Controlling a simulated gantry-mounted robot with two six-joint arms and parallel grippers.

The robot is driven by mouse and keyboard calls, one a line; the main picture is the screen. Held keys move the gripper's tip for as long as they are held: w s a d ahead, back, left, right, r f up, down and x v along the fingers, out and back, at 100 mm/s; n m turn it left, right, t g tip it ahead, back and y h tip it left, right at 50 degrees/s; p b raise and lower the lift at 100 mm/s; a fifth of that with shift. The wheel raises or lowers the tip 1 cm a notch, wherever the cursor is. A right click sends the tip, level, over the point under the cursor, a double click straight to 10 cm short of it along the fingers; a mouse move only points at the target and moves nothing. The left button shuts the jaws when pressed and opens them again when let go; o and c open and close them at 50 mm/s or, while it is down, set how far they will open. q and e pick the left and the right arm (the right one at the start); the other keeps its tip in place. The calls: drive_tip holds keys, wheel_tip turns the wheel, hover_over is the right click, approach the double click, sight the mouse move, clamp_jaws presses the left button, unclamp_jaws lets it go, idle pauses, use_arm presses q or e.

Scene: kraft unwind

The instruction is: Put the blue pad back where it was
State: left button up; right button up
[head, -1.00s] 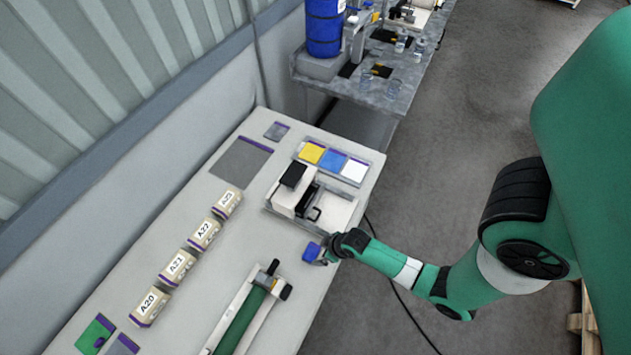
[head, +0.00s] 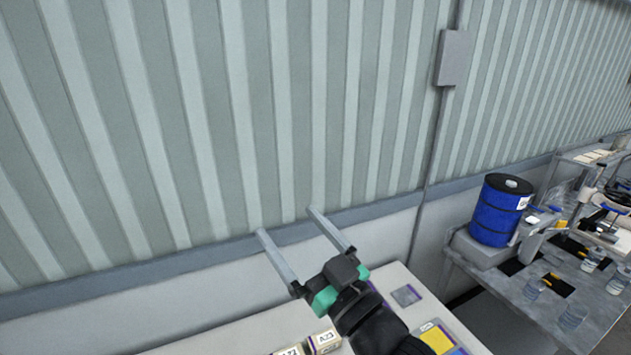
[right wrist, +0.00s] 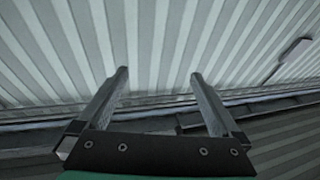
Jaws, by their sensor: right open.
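My right gripper (head: 288,222) is open and empty, raised above the back part of the table with its fingers toward the corrugated wall. In the right wrist view its two fingers (right wrist: 159,74) stand wide apart with only wall between them. No loose blue pad shows in my grip. At the bottom edge of the head view, a yellow square (head: 437,338) and a sliver of a blue square (head: 458,351) show in a tray, mostly cut off. I cannot tell whether a pad lies on the blue square.
Labelled packs (head: 323,342) lie at the table's lower edge. A small grey square (head: 406,295) lies near the back right corner. A blue drum (head: 500,212) stands on a separate bench at right. The corrugated wall (head: 240,110) rises behind the table.

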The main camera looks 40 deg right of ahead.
drive_tip(key=s+a+r+t+y+p, duration=0.1)
drive_tip(key=s+a+r+t, duration=0.1)
drive_tip(key=r, duration=0.6)
drive_tip(key=s+a+r+t+y+p, duration=0.1)
drive_tip(key=s+a+r+t+p, duration=0.1)
drive_tip(key=s+r, duration=0.3)
drive_tip(key=s+a+r+n+t+y+p, duration=0.1)
drive_tip(key=s+r, duration=0.3)
drive_tip(key=r, duration=0.7)
drive_tip(key=shift+s+a+r+t+p, duration=0.25)
drive_tip(key=shift+a+r+t+p, duration=0.15)
drive_tip(key=shift+a+t, duration=0.15)
